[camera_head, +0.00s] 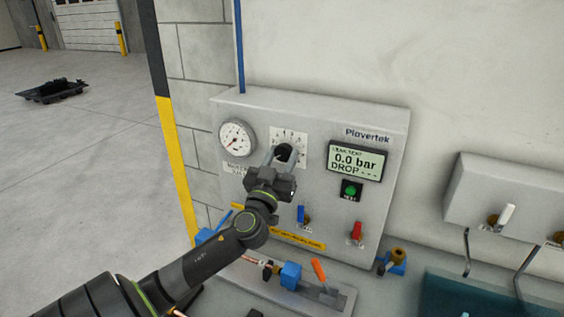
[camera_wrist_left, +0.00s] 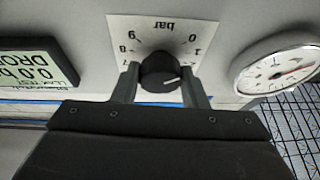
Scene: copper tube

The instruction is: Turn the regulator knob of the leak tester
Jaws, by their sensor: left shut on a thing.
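The leak tester (camera_head: 375,119) is a grey wall box marked Plovertek. Its black regulator knob (camera_head: 284,151) sits on a white scale plate marked in bar. My left gripper (camera_head: 282,155) reaches it from the front, shut with a finger on each side of the knob. The display (camera_head: 356,161) reads LEAK TEST, 0.0 bar, DROP with dashes. My right gripper is not in view.
A round gauge (camera_head: 237,139) is left of the knob. Below is a fixture with a blue block (camera_head: 291,275) and an orange handle (camera_head: 319,270).

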